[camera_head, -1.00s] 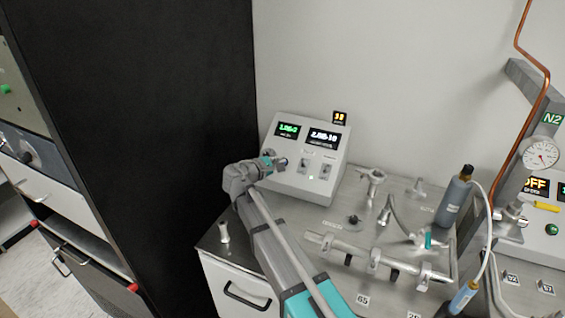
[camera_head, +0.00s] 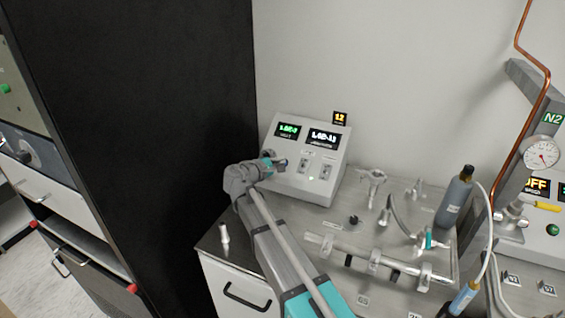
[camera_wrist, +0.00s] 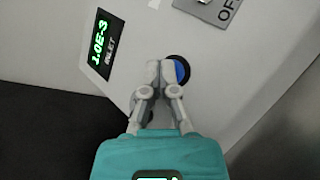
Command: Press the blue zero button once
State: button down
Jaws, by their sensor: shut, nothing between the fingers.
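The blue zero button (camera_wrist: 181,71) shows in the wrist view as a blue disc in a dark round rim on the pale face of the gauge box. My gripper (camera_wrist: 160,68) is shut and empty. Its fingertips are at the button's left edge and cover part of it; I cannot tell whether they touch it. In the head view the gauge box (camera_head: 336,170) stands on the bench, with my gripper (camera_head: 281,163) at its lower left face. The button is hard to make out there.
The box has a green inlet display (camera_wrist: 101,45) and a switch plate (camera_wrist: 212,8). A tall black cabinet (camera_head: 150,130) stands close on the left. Metal pipework (camera_head: 375,256) and a grey bottle (camera_head: 455,198) stand to the right on the bench.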

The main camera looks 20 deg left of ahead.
jog(key=shift+s+r, duration=0.1)
jog(key=shift+r, duration=0.05)
jog(key=shift+s+a+r+p, duration=0.1)
jog(key=shift+s+r+p, duration=0.3)
jog(key=shift+r+p, duration=0.15)
jog(key=shift+s+a+r+p, duration=0.15)
jog(key=shift+s+r+p, duration=0.6)
jog(key=shift+r+p, duration=0.3)
jog(key=shift+s+a+r+p, duration=0.1)
jog(key=shift+s+r+p, duration=0.6)
jog(key=shift+r+p, duration=0.25)
jog(key=shift+f, duration=0.1)
